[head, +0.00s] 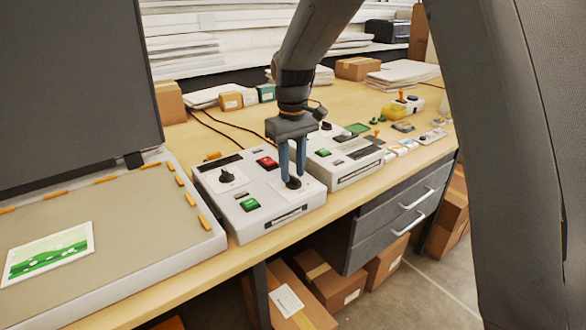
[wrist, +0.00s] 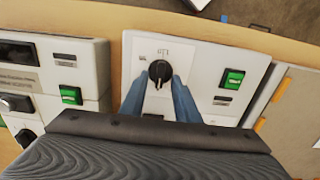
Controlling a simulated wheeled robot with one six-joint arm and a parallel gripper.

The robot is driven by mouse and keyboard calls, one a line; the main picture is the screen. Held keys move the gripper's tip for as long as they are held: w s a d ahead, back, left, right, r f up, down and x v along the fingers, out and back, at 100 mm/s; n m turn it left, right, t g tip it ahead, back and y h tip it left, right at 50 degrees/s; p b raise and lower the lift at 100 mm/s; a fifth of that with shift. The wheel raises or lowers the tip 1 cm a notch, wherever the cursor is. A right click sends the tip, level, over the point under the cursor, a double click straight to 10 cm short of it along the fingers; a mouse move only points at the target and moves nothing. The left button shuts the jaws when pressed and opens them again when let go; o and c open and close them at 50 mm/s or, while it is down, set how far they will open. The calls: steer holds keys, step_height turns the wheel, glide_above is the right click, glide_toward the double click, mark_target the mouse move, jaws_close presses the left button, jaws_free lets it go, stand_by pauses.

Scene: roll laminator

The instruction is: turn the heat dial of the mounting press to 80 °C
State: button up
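A white control box (head: 238,191) stands beside the open flat press (head: 130,238). Its front-right black dial (head: 293,183) is under my gripper (head: 292,178). In the wrist view the same round black dial (wrist: 160,71) sits on a white plate with small marks above it, too small to read. A pale pointer line on the dial points down the picture, toward my gripper. My gripper's two blue fingers (wrist: 160,83) are spread, one on each side of the dial. I cannot tell whether they touch it. Which machine the box belongs to is not legible.
A similar box (head: 343,158) stands close on the right. The press's dark raised lid (head: 75,85) is at the left. Drawers (head: 400,215) lie below the bench.

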steer(key=shift+f, duration=0.4)
jaws_close()
steer(key=m+p, duration=0.2)
steer(key=m, duration=0.4)
steer(key=shift+d+r+p, duration=0.1)
steer(key=shift+d+p, duration=0.05)
steer(key=shift+p, duration=0.15)
steer(key=m+p, duration=0.1)
steer(key=m, duration=0.4)
steer(key=shift+w+d+m, duration=0.1)
steer(key=shift+m, duration=0.3)
